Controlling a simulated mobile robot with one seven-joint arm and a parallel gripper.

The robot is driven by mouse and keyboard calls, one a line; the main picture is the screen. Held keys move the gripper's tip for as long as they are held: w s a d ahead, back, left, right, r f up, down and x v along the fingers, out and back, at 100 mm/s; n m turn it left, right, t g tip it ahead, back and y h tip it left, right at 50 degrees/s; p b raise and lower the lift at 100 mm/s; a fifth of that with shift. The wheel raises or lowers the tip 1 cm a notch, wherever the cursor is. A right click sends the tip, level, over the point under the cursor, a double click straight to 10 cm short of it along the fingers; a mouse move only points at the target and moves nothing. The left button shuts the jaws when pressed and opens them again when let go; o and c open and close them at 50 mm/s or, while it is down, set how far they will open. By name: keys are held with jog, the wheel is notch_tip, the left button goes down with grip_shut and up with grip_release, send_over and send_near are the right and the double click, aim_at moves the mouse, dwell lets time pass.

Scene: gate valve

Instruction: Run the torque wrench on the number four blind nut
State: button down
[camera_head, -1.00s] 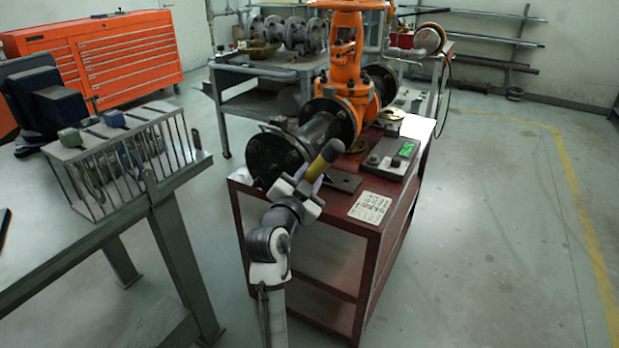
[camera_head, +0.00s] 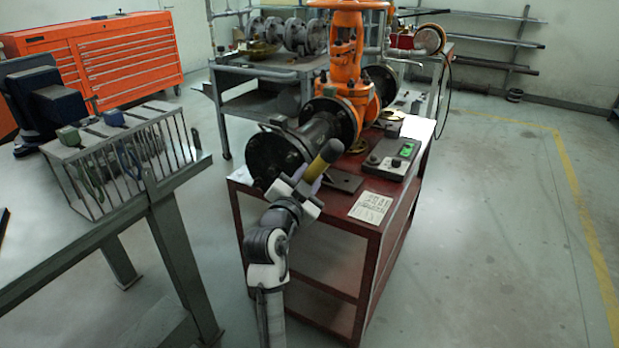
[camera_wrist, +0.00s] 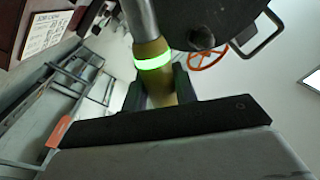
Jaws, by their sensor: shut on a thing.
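My gripper (camera_head: 306,192) is shut on the torque wrench (camera_head: 325,157), whose yellow handle end shows in front of the pipe. In the wrist view the wrench's tan handle (camera_wrist: 160,92) is between my fingers (camera_wrist: 161,88). A lit green ring circles it and a metal shaft runs up out of frame. The dark blind flange (camera_head: 268,160) closes the near end of the pipe; it also shows in the wrist view (camera_wrist: 220,15) with a round nut (camera_wrist: 201,38). The wrench's working end is hidden, so I cannot tell whether it sits on a nut, or which is number four.
The orange gate valve (camera_head: 346,85) stands on the red cart (camera_head: 365,228). A tool rack (camera_head: 120,150) stands at left.

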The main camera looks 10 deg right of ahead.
jog(key=shift+a+r+b+v, duration=0.15)
jog(key=shift+b+v, duration=0.1)
jog(key=shift+v, duration=0.6)
jog(key=shift+a+r+b+v, duration=0.1)
jog(key=shift+r+b+v, duration=0.1)
jog(key=shift+v, duration=0.65)
